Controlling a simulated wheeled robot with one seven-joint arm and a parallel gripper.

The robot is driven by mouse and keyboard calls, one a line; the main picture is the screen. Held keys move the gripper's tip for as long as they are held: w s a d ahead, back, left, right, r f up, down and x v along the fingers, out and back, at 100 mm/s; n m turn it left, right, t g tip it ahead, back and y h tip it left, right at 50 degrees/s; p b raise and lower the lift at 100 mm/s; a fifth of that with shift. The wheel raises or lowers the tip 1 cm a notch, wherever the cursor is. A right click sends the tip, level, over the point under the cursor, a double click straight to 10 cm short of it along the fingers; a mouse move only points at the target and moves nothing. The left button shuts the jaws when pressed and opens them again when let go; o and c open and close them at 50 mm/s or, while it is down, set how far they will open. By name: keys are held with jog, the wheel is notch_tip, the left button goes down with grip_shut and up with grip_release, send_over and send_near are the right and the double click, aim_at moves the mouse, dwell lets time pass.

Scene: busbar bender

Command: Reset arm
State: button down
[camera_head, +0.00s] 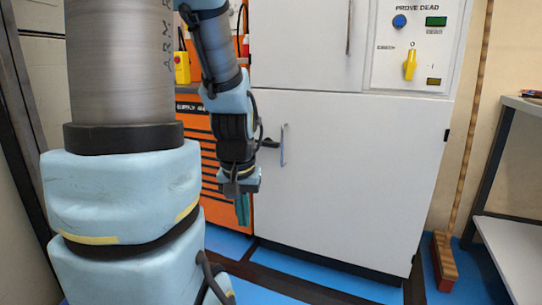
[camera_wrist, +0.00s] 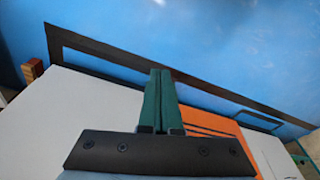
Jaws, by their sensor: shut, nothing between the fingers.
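My gripper (camera_head: 242,210) hangs pointing down in front of the orange tool cabinet, just left of the white cabinet's lower door. Its teal fingers are together and empty. In the wrist view my gripper (camera_wrist: 160,75) shows its two fingers side by side, touching, with nothing between them. My arm's large links fill the left of the head view and hide part of the orange cabinet.
The white cabinet (camera_head: 345,190) has a door handle (camera_head: 283,145) close to my gripper and a control panel (camera_head: 410,45) above. The orange tool cabinet (camera_head: 210,150) stands left. A broom (camera_head: 443,262) and bench (camera_head: 515,250) are at right. Blue floor (camera_head: 270,285) is open in front.

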notch_tip(320, 180, up, 35)
jog(key=s+p, duration=0.1)
jog(key=p, duration=3.5)
jog(key=shift+s+a+r, duration=0.15)
jog(key=shift+s+a, duration=0.15)
jog(key=shift+s, duration=0.1)
